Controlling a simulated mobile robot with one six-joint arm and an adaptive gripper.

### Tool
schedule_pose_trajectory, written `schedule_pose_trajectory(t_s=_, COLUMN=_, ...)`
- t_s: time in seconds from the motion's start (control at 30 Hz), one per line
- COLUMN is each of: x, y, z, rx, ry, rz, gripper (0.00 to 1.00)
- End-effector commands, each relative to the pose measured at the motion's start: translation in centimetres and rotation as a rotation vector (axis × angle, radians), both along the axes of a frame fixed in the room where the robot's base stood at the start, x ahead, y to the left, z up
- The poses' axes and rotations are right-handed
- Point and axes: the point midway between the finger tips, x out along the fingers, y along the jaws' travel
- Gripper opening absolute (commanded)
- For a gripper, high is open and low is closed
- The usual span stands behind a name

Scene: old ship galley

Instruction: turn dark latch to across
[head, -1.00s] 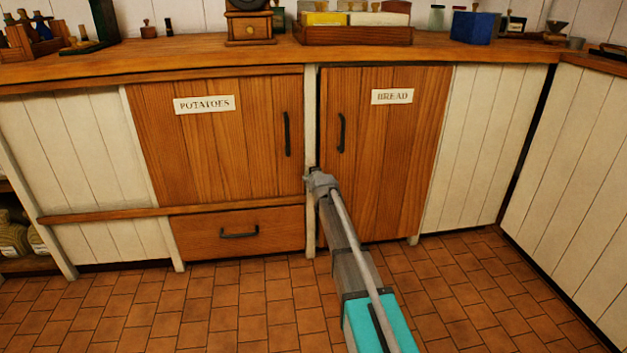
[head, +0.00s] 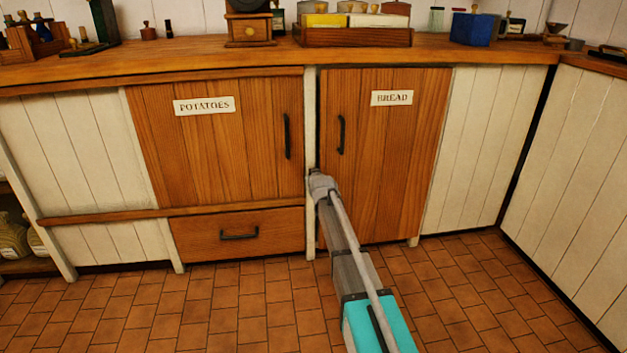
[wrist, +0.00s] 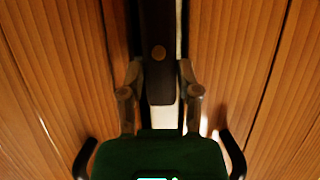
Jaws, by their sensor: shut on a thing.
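The dark latch (wrist: 159,25) is a dark bar with a round brass-coloured pivot on it, seen in the wrist view. It stands upright in that picture, in line with the pale strip between the two wooden doors. My gripper (wrist: 160,80) has one finger on each side of the latch's lower end and is shut on it. In the head view my gripper (head: 315,175) is at the post between the potatoes door (head: 215,145) and the bread door (head: 385,160), and it hides most of the latch.
Both doors are closed, each with a dark vertical handle, (head: 287,136) and (head: 341,134), above my gripper on either side. A drawer (head: 270,240) is below left. The wooden counter (head: 200,52) overhangs above. The tiled floor in front is clear.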

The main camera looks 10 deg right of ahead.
Motion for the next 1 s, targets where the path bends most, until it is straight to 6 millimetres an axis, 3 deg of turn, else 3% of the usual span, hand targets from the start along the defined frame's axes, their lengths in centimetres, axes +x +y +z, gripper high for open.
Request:
schedule_pose_trajectory(t_s=0.37, x=0.1, y=0.4, z=-0.1, rx=-0.150, ry=-0.002, rz=0.002, gripper=0.00)
schedule_pose_trajectory(t_s=1.0, x=0.1, y=1.4, z=-0.7, rx=-0.604, ry=-0.001, rz=0.001, gripper=0.00)
